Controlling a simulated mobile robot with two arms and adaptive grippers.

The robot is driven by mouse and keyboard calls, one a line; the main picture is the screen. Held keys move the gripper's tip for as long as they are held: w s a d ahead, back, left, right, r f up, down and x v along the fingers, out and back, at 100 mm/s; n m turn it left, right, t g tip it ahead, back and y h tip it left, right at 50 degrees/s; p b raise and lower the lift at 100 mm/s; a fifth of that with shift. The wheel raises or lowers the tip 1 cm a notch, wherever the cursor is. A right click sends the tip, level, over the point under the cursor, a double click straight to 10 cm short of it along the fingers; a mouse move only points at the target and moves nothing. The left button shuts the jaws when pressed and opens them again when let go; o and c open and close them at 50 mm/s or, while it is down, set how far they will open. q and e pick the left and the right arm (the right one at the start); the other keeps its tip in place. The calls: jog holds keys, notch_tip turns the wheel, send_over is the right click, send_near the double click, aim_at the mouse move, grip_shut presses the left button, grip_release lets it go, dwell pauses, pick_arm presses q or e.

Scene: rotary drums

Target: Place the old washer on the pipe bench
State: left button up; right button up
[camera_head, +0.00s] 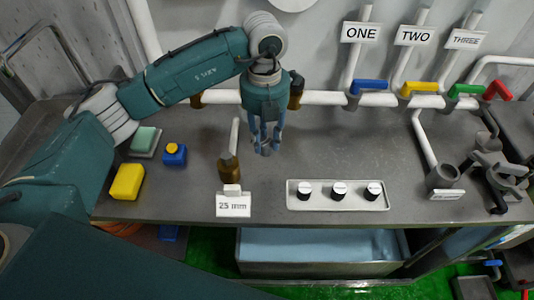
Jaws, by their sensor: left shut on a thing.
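My left gripper (266,143) reaches down over the middle of the grey pipe bench (340,152). Its blue fingers are shut on a small dark grey thing (265,150), which looks like the old washer. The fingers hide much of it. I cannot tell whether it touches the bench top or hangs just above it. My right gripper is not in view.
A pipe with a brass end (229,168) and a "25 mm" sign (233,204) stand left of the gripper. A white tray (338,205) holds three round parts. A yellow sponge (127,182) lies left; a dark vise-like fixture (492,170) stands right.

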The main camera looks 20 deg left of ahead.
aim_at(266, 142)
pick_arm(q)
notch_tip(266, 142, down, 3)
jog(key=shift+f+p, duration=0.2)
jog(key=shift+p, duration=0.1)
notch_tip(266, 142, down, 3)
jog(key=shift+f+p, duration=0.15)
jog(key=shift+p, duration=0.4)
jog(key=shift+f, duration=0.5)
jog(key=shift+f, duration=0.1)
jog(key=o, duration=0.6)
jog(key=shift+f, duration=0.1)
jog(key=o, duration=0.4)
jog(key=shift+o, duration=0.2)
jog(key=shift+r, duration=0.2)
